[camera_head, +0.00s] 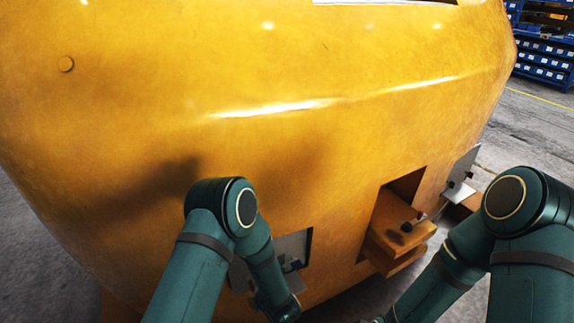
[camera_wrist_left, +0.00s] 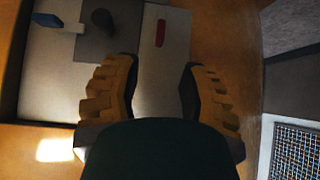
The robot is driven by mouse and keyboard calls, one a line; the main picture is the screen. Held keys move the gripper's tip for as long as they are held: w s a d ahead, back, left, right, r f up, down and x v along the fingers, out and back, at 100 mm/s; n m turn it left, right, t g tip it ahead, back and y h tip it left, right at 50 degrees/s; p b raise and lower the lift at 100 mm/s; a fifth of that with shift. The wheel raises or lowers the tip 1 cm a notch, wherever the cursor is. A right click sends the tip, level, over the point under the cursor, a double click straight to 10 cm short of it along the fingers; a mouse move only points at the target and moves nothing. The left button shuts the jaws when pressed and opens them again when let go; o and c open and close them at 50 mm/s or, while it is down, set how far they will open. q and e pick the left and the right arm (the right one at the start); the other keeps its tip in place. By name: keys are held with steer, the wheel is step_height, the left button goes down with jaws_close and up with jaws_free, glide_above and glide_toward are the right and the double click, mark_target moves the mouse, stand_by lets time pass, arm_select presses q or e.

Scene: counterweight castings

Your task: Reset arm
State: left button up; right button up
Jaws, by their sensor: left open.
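My left arm (camera_head: 220,215) comes in from the left and bends down in front of the large yellow casting (camera_head: 270,80). Its gripper is not visible in the head view. In the left wrist view my left gripper (camera_wrist_left: 160,72) is open, its two ridged yellow-brown fingers apart with nothing seen between them. Beyond the fingers is a pale grey surface (camera_wrist_left: 150,90) with a dark plate and black knob (camera_wrist_left: 102,20), a red mark or part (camera_wrist_left: 160,33) and a blue part (camera_wrist_left: 47,20). My right arm (camera_head: 530,225) is at the right; its gripper is out of view.
The casting has a lower square opening (camera_head: 293,240) beside my left forearm, and another opening with a yellow block (camera_head: 400,235) protruding. A metal flap (camera_head: 460,172) stands open beside it. Open floor (camera_head: 530,125) lies between.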

arm_select(q)
steer(key=s+d+r+m+g+h, duration=0.1)
steer(key=s+h, duration=0.3)
steer(key=s, duration=0.4)
steer(key=s+d+r+m+g+h, duration=0.1)
steer(key=s+r+m+g+h, duration=0.2)
steer(key=s, duration=0.5)
steer(key=shift+s+m+g+h, duration=0.25)
steer(key=shift+m+g+h, duration=0.25)
steer(key=shift+g+h, duration=0.4)
steer(key=shift+d+f, duration=0.1)
steer(key=shift+d, duration=0.05)
